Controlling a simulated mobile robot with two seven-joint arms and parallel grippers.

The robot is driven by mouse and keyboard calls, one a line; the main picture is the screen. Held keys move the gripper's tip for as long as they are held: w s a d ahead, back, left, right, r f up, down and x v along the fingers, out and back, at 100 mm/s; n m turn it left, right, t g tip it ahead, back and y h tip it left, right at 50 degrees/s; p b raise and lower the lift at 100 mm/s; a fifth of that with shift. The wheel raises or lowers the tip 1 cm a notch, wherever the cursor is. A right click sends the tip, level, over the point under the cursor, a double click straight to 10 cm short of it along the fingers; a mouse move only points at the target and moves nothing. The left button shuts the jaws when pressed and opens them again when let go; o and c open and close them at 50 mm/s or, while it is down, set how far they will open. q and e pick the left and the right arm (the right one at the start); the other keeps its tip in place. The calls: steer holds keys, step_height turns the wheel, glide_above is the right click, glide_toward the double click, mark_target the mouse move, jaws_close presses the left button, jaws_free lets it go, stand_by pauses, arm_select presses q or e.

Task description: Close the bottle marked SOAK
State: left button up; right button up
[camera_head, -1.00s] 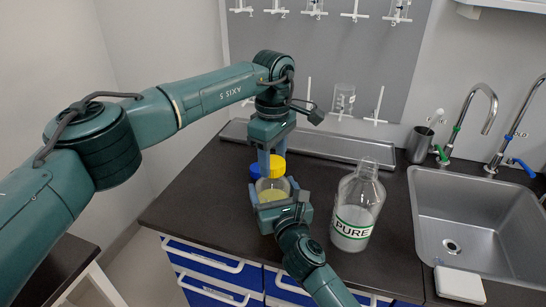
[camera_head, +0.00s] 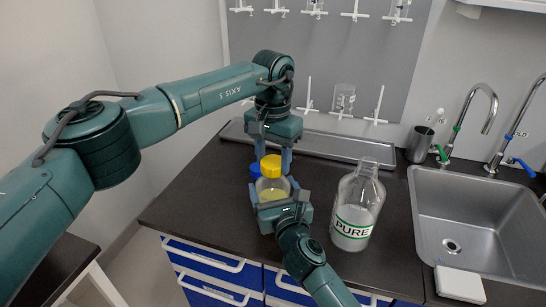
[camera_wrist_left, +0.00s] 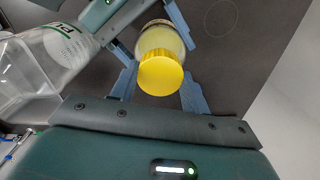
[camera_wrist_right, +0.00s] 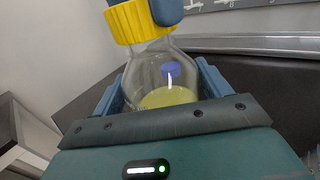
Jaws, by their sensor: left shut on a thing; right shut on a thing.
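A clear bottle with pale yellow liquid (camera_head: 268,191) stands upright at the counter's front; no SOAK lettering shows on its visible side. A yellow cap (camera_head: 271,166) sits at its neck, also seen in the right wrist view (camera_wrist_right: 135,22). My left gripper (camera_head: 271,160) comes from above, its fingertips on either side of the cap, shut on it; the left wrist view shows it closely (camera_wrist_left: 160,83). My right gripper (camera_head: 271,194) is shut around the bottle's body from the front. Whether the cap is fully seated cannot be told.
An uncapped clear bottle marked PURE (camera_head: 352,222) stands close to the right. A blue cap (camera_head: 255,170) is just behind the yellow-capped bottle. A long metal tray (camera_head: 340,147) lies at the back; a sink (camera_head: 470,225) is right. The counter left is clear.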

arm_select(q)
steer(key=shift+r, duration=0.1)
steer(key=o, duration=0.9)
steer(key=shift+o, duration=0.2)
steer(key=shift+r, duration=2.2)
steer(key=shift+c, duration=0.3)
